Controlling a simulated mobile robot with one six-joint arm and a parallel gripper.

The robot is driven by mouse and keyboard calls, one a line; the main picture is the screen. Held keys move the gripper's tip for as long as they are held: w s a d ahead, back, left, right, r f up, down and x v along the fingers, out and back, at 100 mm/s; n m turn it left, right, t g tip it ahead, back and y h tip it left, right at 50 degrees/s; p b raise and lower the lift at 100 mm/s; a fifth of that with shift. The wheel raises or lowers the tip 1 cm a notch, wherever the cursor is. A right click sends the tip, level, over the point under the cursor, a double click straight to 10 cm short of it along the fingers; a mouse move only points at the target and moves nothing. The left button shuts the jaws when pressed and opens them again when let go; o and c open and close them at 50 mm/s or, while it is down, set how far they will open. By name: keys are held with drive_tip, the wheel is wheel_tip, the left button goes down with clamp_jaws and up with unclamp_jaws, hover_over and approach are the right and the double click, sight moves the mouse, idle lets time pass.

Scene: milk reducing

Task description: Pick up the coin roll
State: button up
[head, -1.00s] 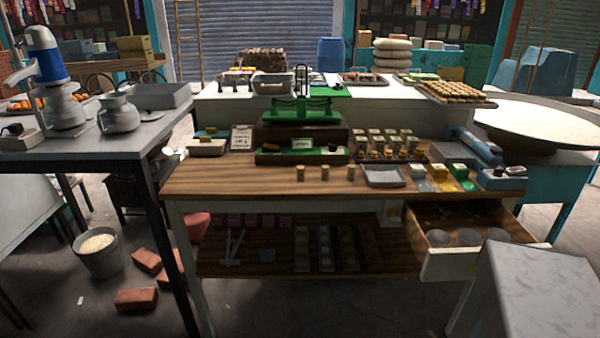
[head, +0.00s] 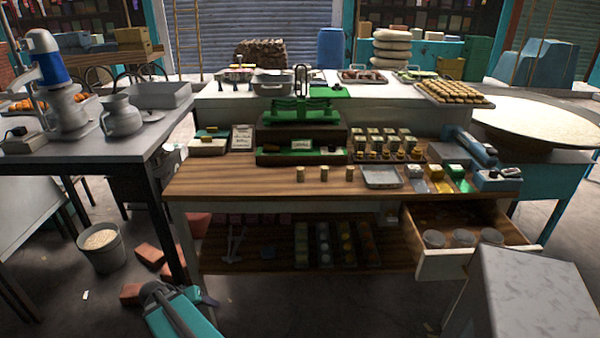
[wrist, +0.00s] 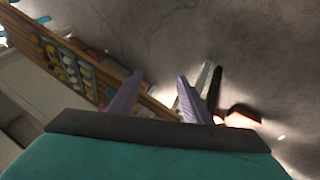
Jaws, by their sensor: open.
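Which one the task means, I cannot tell. My gripper (wrist: 160,82) is open in the wrist view, with two lavender fingers apart and nothing between them. In the head view my teal gripper body is at the bottom left, low in front of the counter and far from the cylinders. The wrist view shows the lower shelf (wrist: 95,75) with round yellow and pale pieces, but no cylinders on the counter top.
A green scale (head: 303,112) stands behind the cylinders, and a grey tray (head: 383,178) lies to their right. An open drawer (head: 445,265) with jars juts out at the right, near a pale block (head: 530,290). Bricks (head: 148,254) and a bucket (head: 101,250) are on the floor.

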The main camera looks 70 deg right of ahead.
drive_tip(key=s+d+r+m+h+p, duration=0.1)
drive_tip(key=s+d+r+m+h, duration=0.15)
drive_tip(key=d+r, duration=0.6)
drive_tip(key=s+d+r+m+h+p, duration=0.1)
drive_tip(key=d+r+m, duration=0.2)
drive_tip(key=d+r, duration=0.6)
drive_tip(key=s+d+r+m+g+h+p, duration=0.1)
drive_tip(key=s+d+r, duration=0.4)
drive_tip(key=r, duration=0.5)
drive_tip(key=s+d+r+m+g+h+p, duration=0.1)
drive_tip(key=s+d+r+m, duration=0.3)
drive_tip(key=r, duration=0.6)
drive_tip(key=shift+s+d+r+g+h, duration=0.35)
drive_tip(key=shift+d+h, duration=0.4)
drive_tip(key=shift+d, duration=0.4)
drive_tip(key=shift+f, duration=0.15)
drive_tip(key=p, duration=0.3)
approach(300, 174)
drive_tip(key=d, duration=0.2)
drive_tip(key=shift+w+d+r, duration=0.15)
drive_tip(key=shift+d+r, duration=0.05)
drive_tip(key=shift+d, duration=0.1)
drive_tip(key=shift+d+f, duration=0.3)
drive_tip(key=shift+d, duration=0.15)
